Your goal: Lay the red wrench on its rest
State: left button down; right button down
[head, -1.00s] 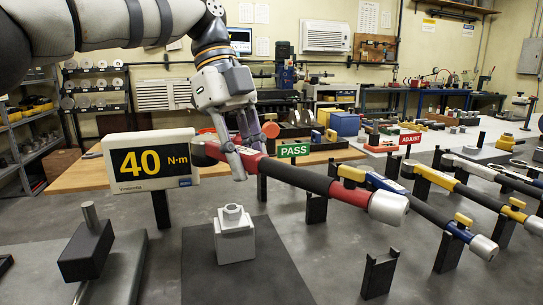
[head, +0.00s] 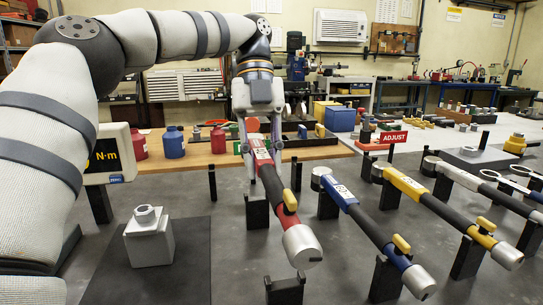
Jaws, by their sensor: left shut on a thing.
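The red wrench (head: 284,213) has a silver end cap and a yellow tab; it slants from my left gripper towards the front. My left gripper (head: 263,178) is shut on its far part, around the red label. The wrench is above its rest, a pair of black posts. The far post (head: 257,213) stands just under the gripped part, and the near post (head: 285,291) is below the silver end. A gap shows at the near post; I cannot tell whether the wrench touches the far one. My right gripper is not in view.
A blue wrench (head: 368,226) and a yellow wrench (head: 438,208) lie on posts to the right. A red ADJUST sign (head: 393,137) stands behind. A grey block with a hex top (head: 149,244) sits on a dark mat at left. My arm partly hides the N·m display (head: 108,160).

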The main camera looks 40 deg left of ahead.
pick_arm(q)
notch_tip(320, 180, down, 7)
jog(key=shift+r, duration=0.2)
jog(key=shift+s+f, duration=0.1)
jog(key=shift+f, duration=0.25)
dwell(0.7)
jog(key=shift+f, duration=0.75)
jog(key=c, duration=1.3)
grip_release()
jog(key=v, duration=0.7)
jog(key=shift+a+r, duration=0.1)
jog(key=shift+r, duration=0.1)
